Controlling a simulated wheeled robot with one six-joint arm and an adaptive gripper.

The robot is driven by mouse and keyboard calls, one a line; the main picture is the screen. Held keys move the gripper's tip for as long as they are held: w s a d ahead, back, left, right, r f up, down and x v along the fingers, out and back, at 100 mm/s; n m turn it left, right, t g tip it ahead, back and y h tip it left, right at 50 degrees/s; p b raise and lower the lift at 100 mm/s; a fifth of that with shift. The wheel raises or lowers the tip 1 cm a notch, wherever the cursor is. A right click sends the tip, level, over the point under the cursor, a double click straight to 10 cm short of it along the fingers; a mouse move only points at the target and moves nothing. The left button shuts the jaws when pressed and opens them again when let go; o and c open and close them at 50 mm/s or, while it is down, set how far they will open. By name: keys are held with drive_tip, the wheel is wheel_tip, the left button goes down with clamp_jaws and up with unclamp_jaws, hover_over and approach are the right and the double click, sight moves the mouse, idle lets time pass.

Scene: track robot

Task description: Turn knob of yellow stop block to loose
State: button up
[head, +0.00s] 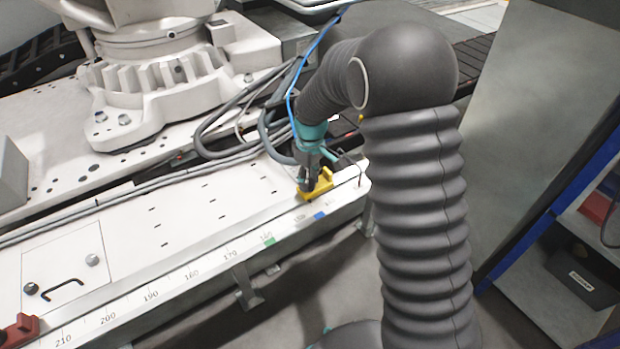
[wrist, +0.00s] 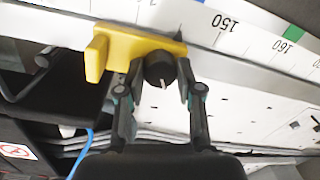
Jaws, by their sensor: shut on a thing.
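The yellow stop block (head: 319,186) sits on the white track near its right end, by the printed scale. In the wrist view the yellow stop block (wrist: 128,45) shows with its round black knob (wrist: 159,69), which carries a white pointer line. My gripper (head: 308,187) is at the block in the head view. In the wrist view my gripper (wrist: 160,78) has one finger on each side of the knob and is shut on it. The knob is hidden by my gripper in the head view.
A red block (head: 20,329) sits at the track's lower left. A green mark (head: 269,240) and a blue mark (head: 320,216) lie along the scale. Grey cables (head: 215,150) run along the track behind the block. A large white machine base (head: 150,70) stands at the back left.

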sight(310, 180)
drive_tip(key=shift+w+a+r, duration=0.1)
drive_tip(key=shift+w, duration=0.05)
drive_tip(key=o, duration=1.2)
drive_tip(key=shift+c, duration=0.2)
wheel_tip(310, 180, up, 12)
drive_tip(key=shift+w+d, duration=0.15)
drive_tip(key=shift+d, duration=0.05)
